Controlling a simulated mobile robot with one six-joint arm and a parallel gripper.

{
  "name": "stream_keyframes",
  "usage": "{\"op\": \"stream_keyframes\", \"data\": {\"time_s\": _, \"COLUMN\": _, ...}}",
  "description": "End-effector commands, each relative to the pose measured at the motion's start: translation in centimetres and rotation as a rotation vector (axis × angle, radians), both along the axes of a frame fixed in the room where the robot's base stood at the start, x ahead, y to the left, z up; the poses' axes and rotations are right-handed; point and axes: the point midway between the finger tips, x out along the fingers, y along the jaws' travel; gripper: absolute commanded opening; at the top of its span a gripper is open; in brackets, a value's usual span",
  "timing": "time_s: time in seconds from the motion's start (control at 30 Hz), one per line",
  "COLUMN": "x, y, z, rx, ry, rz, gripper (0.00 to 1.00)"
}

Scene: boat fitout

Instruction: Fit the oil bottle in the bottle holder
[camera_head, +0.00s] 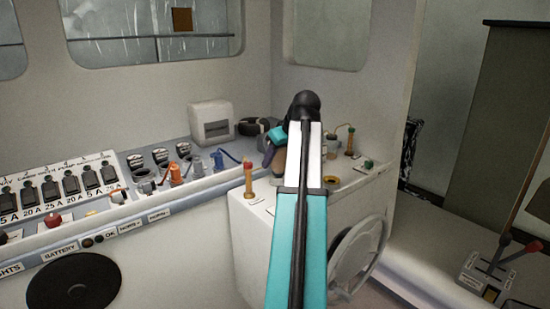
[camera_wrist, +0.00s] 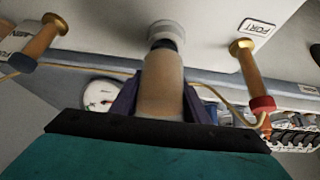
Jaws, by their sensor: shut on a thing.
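My gripper (camera_head: 272,150) is shut on a tan-brown cylinder with a grey end, which I take to be the oil bottle (camera_wrist: 163,85). In the wrist view the dark jaws (camera_wrist: 160,104) are on both sides of its body, and its grey end points toward the white console top. In the head view part of the bottle (camera_head: 279,160) shows below the gripper, over the console; my arm hides the rest. I cannot tell whether it touches the console. A yellow ring (camera_head: 331,181) on the console top may be the bottle holder, but this is unclear.
A white box (camera_head: 211,122) is behind. A wheel (camera_head: 357,257) juts from the console front.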

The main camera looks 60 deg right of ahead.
Motion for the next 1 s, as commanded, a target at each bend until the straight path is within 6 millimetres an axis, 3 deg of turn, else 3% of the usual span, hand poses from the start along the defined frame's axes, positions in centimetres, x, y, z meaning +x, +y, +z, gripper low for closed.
{"op": "stream_keyframes", "data": {"time_s": 0.57, "x": 0.01, "y": -0.01, "z": -0.3, "rx": 0.0, "ry": -0.001, "rz": 0.0, "gripper": 0.11}}
{"op": "stream_keyframes", "data": {"time_s": 0.6, "x": 0.01, "y": -0.01, "z": -0.3, "rx": 0.0, "ry": -0.001, "rz": 0.0, "gripper": 0.48}}
{"op": "stream_keyframes", "data": {"time_s": 0.7, "x": 0.01, "y": 0.0, "z": -0.31, "rx": 0.0, "ry": -0.001, "rz": 0.0, "gripper": 0.63}}
{"op": "stream_keyframes", "data": {"time_s": 1.0, "x": 0.06, "y": 0.11, "z": -0.34, "rx": 0.001, "ry": 0.001, "rz": 0.001, "gripper": 0.63}}
